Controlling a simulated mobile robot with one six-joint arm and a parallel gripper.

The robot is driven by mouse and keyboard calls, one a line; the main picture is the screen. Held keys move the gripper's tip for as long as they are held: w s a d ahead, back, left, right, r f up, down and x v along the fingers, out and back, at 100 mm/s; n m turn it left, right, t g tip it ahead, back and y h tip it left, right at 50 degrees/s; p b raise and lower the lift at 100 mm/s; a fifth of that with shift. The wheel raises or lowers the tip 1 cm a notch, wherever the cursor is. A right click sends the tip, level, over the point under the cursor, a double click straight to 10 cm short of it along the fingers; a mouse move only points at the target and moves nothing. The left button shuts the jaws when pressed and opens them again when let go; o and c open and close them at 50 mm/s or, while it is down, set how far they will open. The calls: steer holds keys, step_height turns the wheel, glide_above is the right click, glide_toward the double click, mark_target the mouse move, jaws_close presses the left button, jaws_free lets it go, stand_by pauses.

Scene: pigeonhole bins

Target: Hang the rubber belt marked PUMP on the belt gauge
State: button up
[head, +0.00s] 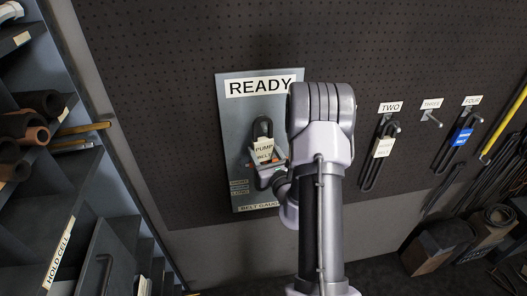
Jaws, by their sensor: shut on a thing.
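The black rubber belt (262,127) has a cream tag (264,149) reading PUMP BELT. It is in front of the grey belt gauge board (236,97), which bears a READY sign at its top and a BELT GAUGE label at its foot. My gripper (266,166) is shut on the PUMP belt, just below its tag. The belt's upper loop stands above the tag. I cannot tell whether the loop is around a peg or only in front of the board. My arm hides the board's right side and part of the gripper.
On the dark pegboard (200,45), hook TWO holds a belt with a cream tag (384,147). Hook THREE (432,119) is bare, and hook FOUR holds a belt with a blue tag (461,137). Shelves with brown rolls (35,102) stand at left. Boxes (437,247) stand at lower right.

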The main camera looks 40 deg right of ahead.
steer(key=shift+d, duration=0.2)
steer(key=shift+a, duration=0.1)
steer(key=o, duration=1.6)
steer(key=shift+o, duration=0.6)
steer(key=shift+o, duration=1.1)
steer(key=a+b+v, duration=0.1)
steer(key=b+v, duration=0.3)
steer(key=v, duration=0.3)
steer(key=shift+w, duration=0.2)
